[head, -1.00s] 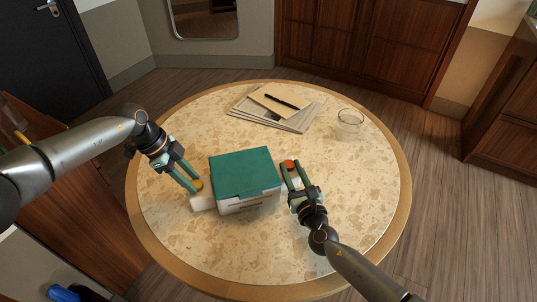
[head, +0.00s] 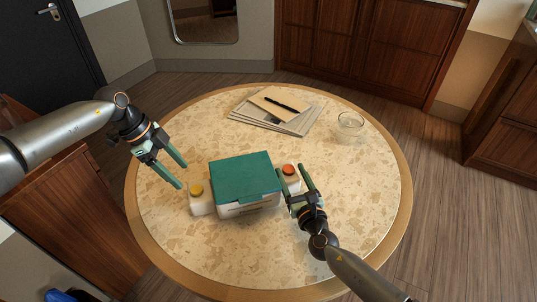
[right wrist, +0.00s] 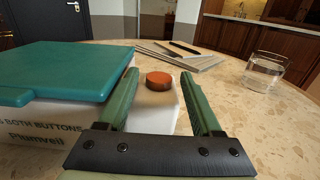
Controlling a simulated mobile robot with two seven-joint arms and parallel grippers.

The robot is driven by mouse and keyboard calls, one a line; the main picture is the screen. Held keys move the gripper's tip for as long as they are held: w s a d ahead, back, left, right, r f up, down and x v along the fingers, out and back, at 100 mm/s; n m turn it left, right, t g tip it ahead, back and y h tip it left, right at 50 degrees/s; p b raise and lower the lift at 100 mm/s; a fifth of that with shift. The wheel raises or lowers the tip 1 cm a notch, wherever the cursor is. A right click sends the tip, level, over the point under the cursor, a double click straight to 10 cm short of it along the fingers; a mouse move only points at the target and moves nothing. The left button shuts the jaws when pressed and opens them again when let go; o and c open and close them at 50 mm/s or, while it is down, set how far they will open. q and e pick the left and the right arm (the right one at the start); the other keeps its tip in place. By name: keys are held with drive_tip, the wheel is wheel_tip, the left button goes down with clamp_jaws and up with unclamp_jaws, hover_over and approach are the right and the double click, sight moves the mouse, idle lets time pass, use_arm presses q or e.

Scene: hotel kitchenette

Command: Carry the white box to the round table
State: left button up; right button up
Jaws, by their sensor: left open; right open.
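The white box (head: 248,207) with a green lid (head: 245,177) stands on the round table (head: 180,238). A white block with a yellow button (head: 196,189) juts from its left side, and one with an orange button (head: 289,169) from its right. Printing on the front includes "BOTH BUTTONS" in the right wrist view (right wrist: 50,137). My left gripper (head: 183,176) is open and empty, up and left of the yellow button, apart from the box. My right gripper (head: 292,170) is open, its fingers on either side of the orange button's block; the button (right wrist: 159,80) shows between them.
Papers (head: 298,122) with a brown envelope and a black pen (head: 283,104) lie at the back of the table. A glass of clear liquid (head: 350,122) stands at the back right. The table's front and right are mostly clear. Wooden cabinets (head: 365,45) stand behind.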

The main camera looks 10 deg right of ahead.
use_arm(q)
drive_tip(key=v, duration=0.6)
use_arm(e)
drive_tip(key=s, duration=0.8)
drive_tip(key=s+d, duration=0.1)
drive_tip(key=s, duration=0.3)
use_arm(q)
drive_tip(key=shift+r, duration=0.1)
